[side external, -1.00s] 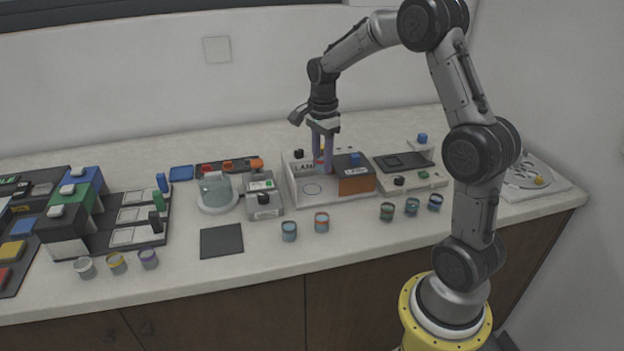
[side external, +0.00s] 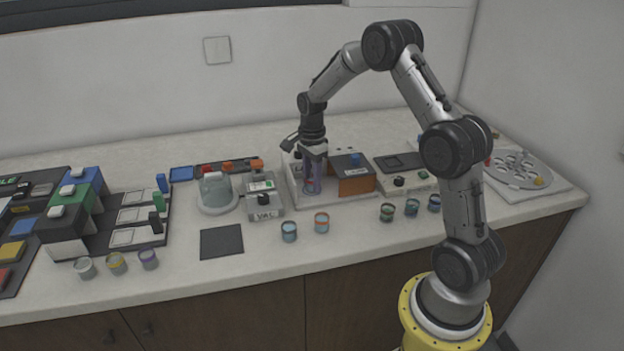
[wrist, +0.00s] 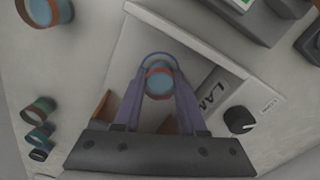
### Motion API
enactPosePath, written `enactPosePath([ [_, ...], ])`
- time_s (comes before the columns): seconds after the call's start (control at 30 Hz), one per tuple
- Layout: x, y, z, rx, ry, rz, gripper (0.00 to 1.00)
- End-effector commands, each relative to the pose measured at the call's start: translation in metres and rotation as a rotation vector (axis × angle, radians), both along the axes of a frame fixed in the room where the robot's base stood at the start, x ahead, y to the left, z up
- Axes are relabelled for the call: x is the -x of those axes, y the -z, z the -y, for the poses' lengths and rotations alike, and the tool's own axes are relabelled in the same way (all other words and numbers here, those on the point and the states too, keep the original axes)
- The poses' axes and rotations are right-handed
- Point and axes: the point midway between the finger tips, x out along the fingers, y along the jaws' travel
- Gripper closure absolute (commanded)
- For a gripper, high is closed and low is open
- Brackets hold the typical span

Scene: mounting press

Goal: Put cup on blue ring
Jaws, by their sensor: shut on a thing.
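A small cup (wrist: 159,82) with a blue inside and a reddish band is held between the two purple fingers of my gripper (wrist: 160,88). In the side external view my gripper (side external: 313,187) is low over the front left of the white tray, with the cup mostly hidden by the fingers. The blue ring (wrist: 147,58) shows as a thin outline on the tray floor, just beyond the cup's edge in the wrist view. The cup appears upright inside the ring's outline. I cannot tell whether its base touches the tray.
The white tray (side external: 342,198) has raised walls and an orange-sided block with a dark top (side external: 354,182) right of my gripper. A grey device (side external: 262,198) stands close on the left. Two cups, one blue (side external: 289,232) and one orange-rimmed (side external: 321,223), stand in front.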

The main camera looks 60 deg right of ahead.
Motion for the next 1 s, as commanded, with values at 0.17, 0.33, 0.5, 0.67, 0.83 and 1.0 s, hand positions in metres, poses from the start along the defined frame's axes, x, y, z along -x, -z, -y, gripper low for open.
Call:
enactPosePath([
  [0.17, 0.000, 0.003, 0.000, 0.000, 0.000, 0.000, 0.56],
  [0.33, 0.000, 0.003, 0.000, 0.000, 0.000, 0.000, 0.30],
  [0.5, 0.000, 0.003, 0.000, 0.000, 0.000, 0.000, 0.30],
  [0.67, 0.000, -0.001, 0.000, 0.000, 0.000, 0.001, 0.30],
  [0.83, 0.000, -0.022, 0.000, 0.001, 0.000, 0.003, 0.30],
  [1.0, -0.001, -0.057, 0.000, 0.002, 0.000, 0.005, 0.30],
])
